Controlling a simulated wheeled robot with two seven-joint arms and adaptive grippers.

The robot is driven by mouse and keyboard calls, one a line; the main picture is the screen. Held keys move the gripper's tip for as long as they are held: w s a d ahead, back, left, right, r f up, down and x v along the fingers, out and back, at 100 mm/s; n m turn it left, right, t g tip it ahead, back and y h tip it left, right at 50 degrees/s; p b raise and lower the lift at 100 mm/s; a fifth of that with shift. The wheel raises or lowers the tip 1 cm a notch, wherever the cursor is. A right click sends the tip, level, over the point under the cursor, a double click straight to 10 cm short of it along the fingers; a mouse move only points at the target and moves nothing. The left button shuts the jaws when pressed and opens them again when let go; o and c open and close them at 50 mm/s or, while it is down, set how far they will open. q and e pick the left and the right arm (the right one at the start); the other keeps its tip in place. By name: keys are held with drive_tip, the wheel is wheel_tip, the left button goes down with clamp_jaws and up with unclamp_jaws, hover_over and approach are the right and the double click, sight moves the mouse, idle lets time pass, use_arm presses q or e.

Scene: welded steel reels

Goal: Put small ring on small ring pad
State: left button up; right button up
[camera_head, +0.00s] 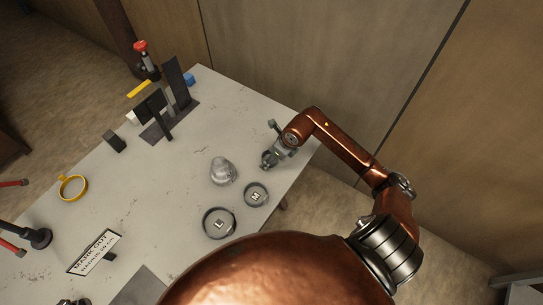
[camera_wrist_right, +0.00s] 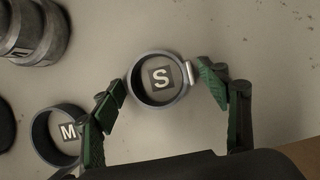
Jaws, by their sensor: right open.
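The small ring (camera_wrist_right: 133,80) is a grey metal ring with a light tab on its right side. In the right wrist view it lies around the small ring pad (camera_wrist_right: 161,78), a dark square marked S, on the table. My right gripper (camera_wrist_right: 161,92) is open, its green-padded fingers on either side of the ring. The right finger is close to the tab; I cannot tell whether it touches. In the head view my right gripper (camera_head: 271,153) is low over the table's right end and largely hides the small ring. My left gripper is not recognisable in view.
A ring around the M pad (camera_head: 256,194) and a larger ring around the L pad (camera_head: 219,222) lie nearby. A grey stepped metal piece (camera_head: 223,171) stands beside them. A sign (camera_head: 95,252), yellow ring (camera_head: 73,187) and dark upright plates (camera_head: 177,80) are farther left. A wall stands behind.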

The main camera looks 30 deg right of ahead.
drive_tip(key=p+v, duration=0.1)
drive_tip(key=v, duration=1.1)
